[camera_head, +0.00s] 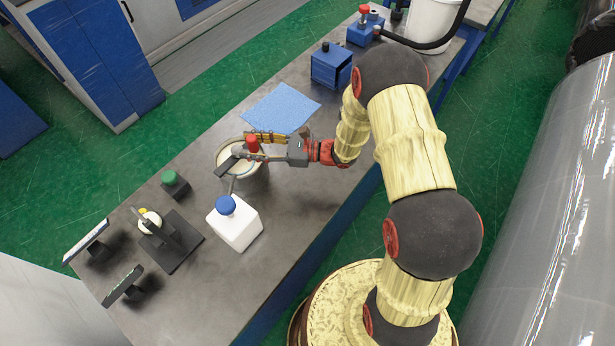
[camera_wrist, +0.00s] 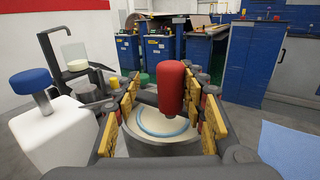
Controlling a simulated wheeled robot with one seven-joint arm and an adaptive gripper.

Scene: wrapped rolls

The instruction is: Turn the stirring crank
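The crank's red knob (camera_head: 252,143) stands above a round pot (camera_head: 262,177) on the grey bench. In the wrist view the upright red knob (camera_wrist: 171,88) is between the two yellow-padded fingers of my gripper (camera_wrist: 168,108), with a visible gap on each side. My gripper (camera_head: 262,146) is open around the knob and does not appear to touch it. The pot (camera_wrist: 165,145) shows pale contents with a blue ring below the knob. A dark crank arm runs behind the knob, partly hidden by the fingers.
A white bottle with a blue cap (camera_head: 236,229) stands close to the pot. A blue cloth (camera_head: 282,108) lies on its other side. A green-topped block (camera_head: 173,182), a dark stand (camera_head: 172,243) and blue boxes (camera_head: 331,67) also occupy the bench (camera_head: 190,285).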

